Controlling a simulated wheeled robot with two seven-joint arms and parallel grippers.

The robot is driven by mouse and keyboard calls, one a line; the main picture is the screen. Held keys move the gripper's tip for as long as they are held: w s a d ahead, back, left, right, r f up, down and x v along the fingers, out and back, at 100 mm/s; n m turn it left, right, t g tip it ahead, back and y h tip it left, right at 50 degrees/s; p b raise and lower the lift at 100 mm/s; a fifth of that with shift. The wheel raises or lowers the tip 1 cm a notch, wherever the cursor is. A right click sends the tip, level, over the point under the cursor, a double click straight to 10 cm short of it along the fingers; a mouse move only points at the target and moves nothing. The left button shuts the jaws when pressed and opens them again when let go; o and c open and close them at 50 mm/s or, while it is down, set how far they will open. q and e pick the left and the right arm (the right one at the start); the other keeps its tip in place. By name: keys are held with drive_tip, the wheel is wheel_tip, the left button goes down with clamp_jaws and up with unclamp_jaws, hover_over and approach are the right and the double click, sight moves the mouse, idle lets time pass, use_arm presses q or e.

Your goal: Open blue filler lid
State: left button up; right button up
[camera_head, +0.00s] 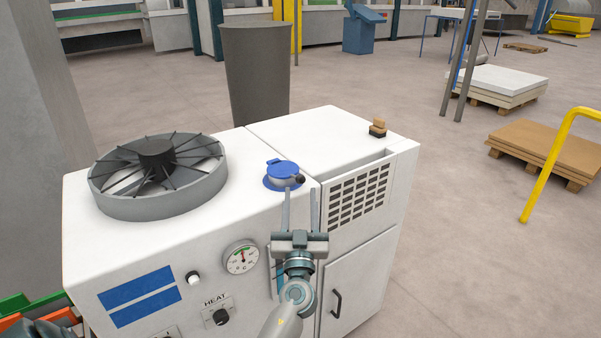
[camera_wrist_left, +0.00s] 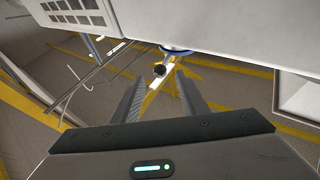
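The blue filler lid (camera_head: 281,167) sits shut on a short light neck with a blue base ring, on top of the white machine (camera_head: 236,148). A dark knob (camera_head: 300,179) sticks out from its side, toward my gripper. My left gripper (camera_head: 300,191) is in front of the lid, with its two fingers apart and nothing held. In the left wrist view, the blue edge of the filler (camera_wrist_left: 175,51) shows beyond the fingertips. The knob (camera_wrist_left: 159,71) appears between and just beyond the open fingers (camera_wrist_left: 159,78); I cannot tell whether they touch it. My right gripper is not in view.
A round fan housing (camera_head: 158,175) stands on the machine top to the left. A small brown and black part (camera_head: 378,127) sits at the top's back right. A gauge (camera_head: 240,258) and a heat knob (camera_head: 221,317) are on the front. A grey bin (camera_head: 255,72) stands behind.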

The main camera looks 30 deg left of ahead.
sight(300, 183)
use_arm(q)
drive_tip(key=p+x, duration=0.2)
drive_tip(key=x, duration=0.4)
drive_tip(key=shift+w+a, duration=0.15)
drive_tip(key=shift+w, duration=0.05)
clamp_jaws()
